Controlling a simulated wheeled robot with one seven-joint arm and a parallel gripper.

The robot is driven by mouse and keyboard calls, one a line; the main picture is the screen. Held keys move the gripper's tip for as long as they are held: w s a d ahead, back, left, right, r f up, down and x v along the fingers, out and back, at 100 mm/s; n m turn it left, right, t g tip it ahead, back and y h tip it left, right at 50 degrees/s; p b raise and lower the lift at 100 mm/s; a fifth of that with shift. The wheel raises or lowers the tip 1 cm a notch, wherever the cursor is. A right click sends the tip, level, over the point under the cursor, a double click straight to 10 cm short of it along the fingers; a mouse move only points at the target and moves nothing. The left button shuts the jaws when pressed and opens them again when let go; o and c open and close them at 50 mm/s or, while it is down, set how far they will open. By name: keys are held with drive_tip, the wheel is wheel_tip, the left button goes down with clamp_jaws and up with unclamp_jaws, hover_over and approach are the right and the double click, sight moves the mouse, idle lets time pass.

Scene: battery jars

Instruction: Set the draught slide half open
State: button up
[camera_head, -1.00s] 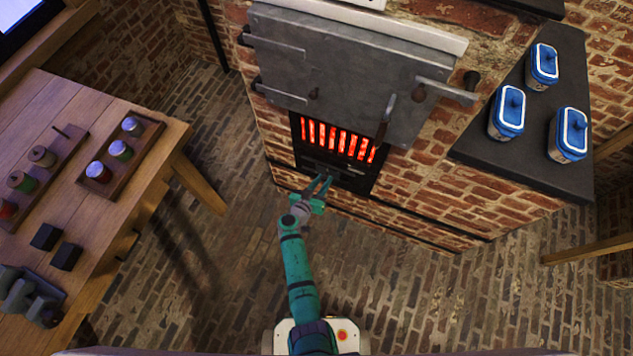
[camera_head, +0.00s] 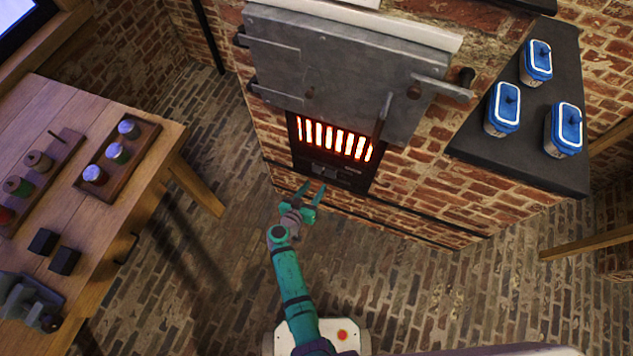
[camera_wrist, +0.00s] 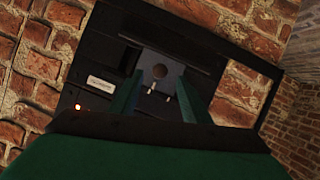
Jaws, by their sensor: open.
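The draught slide (camera_head: 325,170) is a small grey plate in a dark panel below the glowing grate of the brick stove. In the wrist view the slide (camera_wrist: 160,66) has a round mark or hole in it, and a dark gap shows at its left. Whether that gap is half the opening, I cannot tell. My gripper (camera_head: 312,191) is open and empty, in front of and below the panel, apart from the slide. In the wrist view its two green fingers (camera_wrist: 158,88) point at the slide and cover part of its lower area.
The grate (camera_head: 335,138) glows orange under a grey metal door (camera_head: 340,75) with hanging handles. A pale label (camera_wrist: 102,82) and a small red-orange glow (camera_wrist: 78,106) are on the panel. Blue-lidded jars (camera_head: 504,108) stand on a dark shelf at right. A wooden table (camera_head: 85,110) is at left.

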drive_tip(key=shift+v, duration=2.95)
drive_tip(key=shift+d, duration=0.15)
drive_tip(key=shift+s+d, duration=0.1)
drive_tip(key=s+a+r+n+g+y, duration=0.15)
drive_tip(key=s+y, duration=0.35)
drive_tip(key=s, duration=1.4)
drive_tip(key=s+d+r+t, duration=0.1)
drive_tip(key=s+r, duration=0.2)
drive_tip(key=r, duration=0.6)
drive_tip(key=s+d+r+t+y, duration=0.1)
drive_tip(key=s+r, duration=0.3)
drive_tip(key=r, duration=0.6)
drive_tip(key=s+d+r+n+t, duration=0.1)
drive_tip(key=s+r+t, duration=0.2)
drive_tip(key=r, duration=0.7)
drive_tip(key=shift+s+d, duration=0.2)
drive_tip(key=shift+s, duration=0.25)
